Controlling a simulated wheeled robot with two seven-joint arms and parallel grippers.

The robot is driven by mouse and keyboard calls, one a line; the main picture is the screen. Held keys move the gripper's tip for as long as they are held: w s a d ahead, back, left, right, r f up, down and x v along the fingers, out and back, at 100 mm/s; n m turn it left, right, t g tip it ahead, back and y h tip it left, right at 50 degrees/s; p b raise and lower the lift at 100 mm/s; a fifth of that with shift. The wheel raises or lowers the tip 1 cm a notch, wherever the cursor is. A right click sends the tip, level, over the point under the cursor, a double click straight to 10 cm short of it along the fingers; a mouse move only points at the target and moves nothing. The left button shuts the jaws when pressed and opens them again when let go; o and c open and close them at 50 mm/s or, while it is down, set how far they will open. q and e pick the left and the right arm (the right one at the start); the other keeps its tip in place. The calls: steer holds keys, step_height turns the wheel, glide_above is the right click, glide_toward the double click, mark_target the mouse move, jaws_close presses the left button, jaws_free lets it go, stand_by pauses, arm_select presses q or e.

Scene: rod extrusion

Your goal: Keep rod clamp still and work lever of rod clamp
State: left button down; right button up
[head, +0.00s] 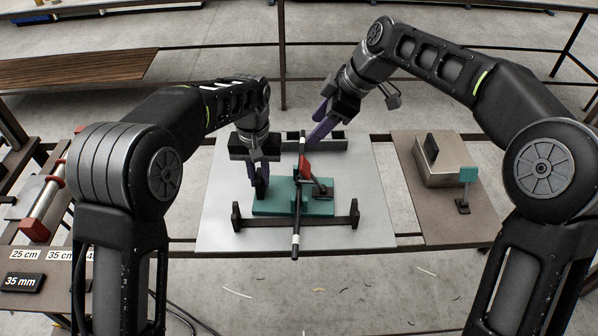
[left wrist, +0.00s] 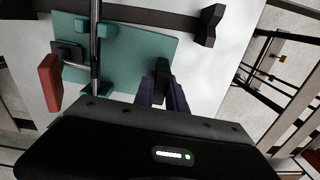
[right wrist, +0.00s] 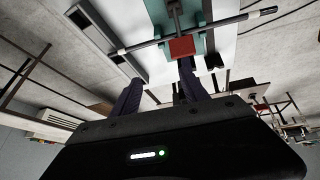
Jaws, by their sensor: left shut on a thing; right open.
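The rod clamp has a teal base plate (head: 270,209) on the pale metal sheet, with a red lever (head: 306,168) standing up near its middle. A long dark rod (head: 295,238) with light bands runs through the clamp. My left gripper (head: 261,190) is shut on a black post (left wrist: 161,68) at the left of the teal plate. My right gripper (head: 318,128) is open and empty, above and behind the lever. In the right wrist view the red lever (right wrist: 181,47) shows beyond the spread purple fingers (right wrist: 157,88), apart from them.
A dark bar with upright ends (head: 330,219) lies along the front of the clamp. A grey slotted block (head: 328,143) stands behind it. At right are a metal box (head: 447,163) and a small teal piece on a stand (head: 468,175). Length labels (head: 24,255) lie at left.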

mark_target(299, 180)
steer(key=s+g, duration=0.1)
steer(key=s+f+n+g, duration=0.1)
steer(key=s, duration=0.1)
steer(key=shift+s+f+h, duration=0.1)
steer(key=shift+s+h, duration=0.15)
steer(key=shift+h, duration=0.15)
steer(key=x, duration=1.2)
steer(key=shift+c, duration=0.5)
jaws_close()
